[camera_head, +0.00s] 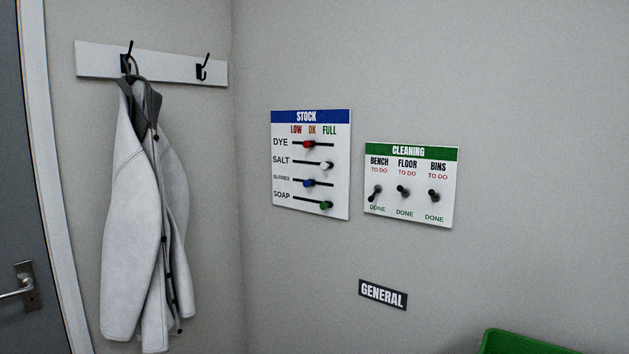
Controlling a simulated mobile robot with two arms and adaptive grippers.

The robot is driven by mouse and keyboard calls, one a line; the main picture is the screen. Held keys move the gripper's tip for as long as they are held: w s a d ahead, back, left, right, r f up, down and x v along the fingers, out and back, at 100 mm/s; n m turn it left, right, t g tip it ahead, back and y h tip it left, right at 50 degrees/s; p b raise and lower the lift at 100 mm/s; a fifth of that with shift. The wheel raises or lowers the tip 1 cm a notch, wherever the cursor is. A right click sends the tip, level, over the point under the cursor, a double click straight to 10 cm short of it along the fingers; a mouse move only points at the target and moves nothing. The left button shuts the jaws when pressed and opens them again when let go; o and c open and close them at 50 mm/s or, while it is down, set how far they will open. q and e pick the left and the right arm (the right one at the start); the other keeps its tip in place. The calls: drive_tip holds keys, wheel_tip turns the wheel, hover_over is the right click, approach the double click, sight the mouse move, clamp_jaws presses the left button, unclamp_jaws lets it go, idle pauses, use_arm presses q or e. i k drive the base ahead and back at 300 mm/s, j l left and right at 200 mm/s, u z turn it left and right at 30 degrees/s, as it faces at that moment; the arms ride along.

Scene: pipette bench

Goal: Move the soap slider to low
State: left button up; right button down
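The STOCK board (283,151) hangs on the wall near the middle of the view, with columns headed LOW, OK and FULL from left to right. The soap slider, a green knob (326,205), is on the bottom row at the right end of its track, under FULL. Above it are a red knob (308,144) on the DYE row near the middle, a white knob (327,165) on the SALT row at the right, and a blue knob (308,183) near the middle of a row with a small, hard-to-read label. Neither gripper is in view.
A CLEANING board (410,219) with three dark toggles hangs to the right of the STOCK board. A GENERAL sign (383,295) is below, above a green bin (520,344). A white coat (135,220) hangs at left beside a door (20,150). The wall around the boards is clear.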

sight(324, 206)
drive_tip(key=i+j+z, duration=0.1)
drive_tip(key=i+j, duration=0.3)
drive_tip(key=j, duration=0.25)
drive_tip(key=i+j+z, duration=0.15)
drive_tip(key=i+j, duration=0.2)
drive_tip(key=j, duration=0.3)
drive_tip(key=z, duration=0.05)
